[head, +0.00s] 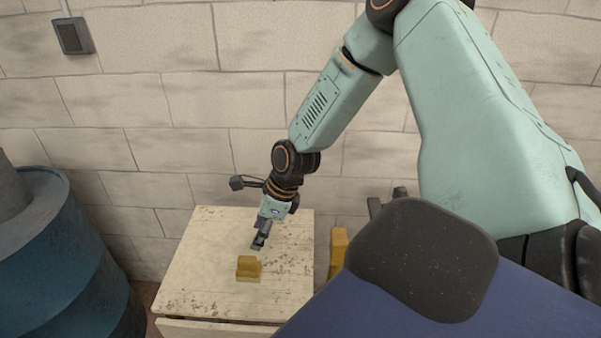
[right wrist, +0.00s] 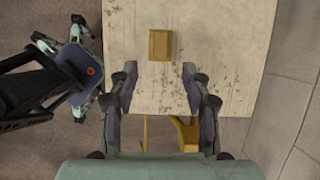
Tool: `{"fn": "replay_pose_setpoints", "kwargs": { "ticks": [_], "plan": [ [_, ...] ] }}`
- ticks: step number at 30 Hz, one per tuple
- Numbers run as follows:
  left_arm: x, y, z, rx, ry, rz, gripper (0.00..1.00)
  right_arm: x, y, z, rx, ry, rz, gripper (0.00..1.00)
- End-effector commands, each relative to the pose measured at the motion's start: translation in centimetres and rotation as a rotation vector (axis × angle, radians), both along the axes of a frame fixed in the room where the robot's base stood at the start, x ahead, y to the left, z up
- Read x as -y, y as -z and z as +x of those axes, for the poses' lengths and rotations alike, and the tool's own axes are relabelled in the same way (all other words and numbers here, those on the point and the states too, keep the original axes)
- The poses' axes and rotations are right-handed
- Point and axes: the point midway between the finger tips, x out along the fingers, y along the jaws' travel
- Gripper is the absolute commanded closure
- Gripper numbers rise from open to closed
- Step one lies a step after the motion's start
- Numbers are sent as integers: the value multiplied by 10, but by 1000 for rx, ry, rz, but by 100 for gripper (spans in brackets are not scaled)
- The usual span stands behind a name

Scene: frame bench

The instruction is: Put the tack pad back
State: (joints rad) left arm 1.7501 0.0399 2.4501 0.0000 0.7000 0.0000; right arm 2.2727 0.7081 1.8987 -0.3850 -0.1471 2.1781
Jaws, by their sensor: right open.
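A small mustard-yellow block, which looks like the tack pad (head: 248,268), sits on the pale worn bench top (head: 205,235). In the right wrist view the block (right wrist: 160,45) lies ahead of the fingertips, centred between them and apart from both. My right gripper (head: 259,240) is just behind the block in the head view, pointing down over the bench. In the right wrist view my right gripper (right wrist: 160,75) is open and empty, its two fingers wide apart. My left gripper is not in view.
A yellow object (head: 338,250) stands just right of the bench, and yellow parts (right wrist: 185,133) also show beyond the bench edge in the right wrist view. A blue barrel (head: 70,270) stands at the left. A block wall (head: 150,110) is behind. The bench top around the block is clear.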

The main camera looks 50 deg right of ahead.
Motion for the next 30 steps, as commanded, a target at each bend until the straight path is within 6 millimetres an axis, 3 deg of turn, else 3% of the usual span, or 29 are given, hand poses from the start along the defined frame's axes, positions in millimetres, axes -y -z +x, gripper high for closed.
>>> {"fn": "replay_pose_setpoints", "kwargs": {
  "ticks": [5, 15, 24, 30],
  "plan": [
    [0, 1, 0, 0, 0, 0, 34, -29, 29, -29, 24, -287, -97, 52],
    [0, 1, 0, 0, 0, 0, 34, -85, 88, -126, 95, -1101, -322, 52],
    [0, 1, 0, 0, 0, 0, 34, -106, 114, -228, 133, -1856, -442, 52],
    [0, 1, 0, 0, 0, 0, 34, -108, 116, -272, 155, -2218, -467, 52]
  ]
}}
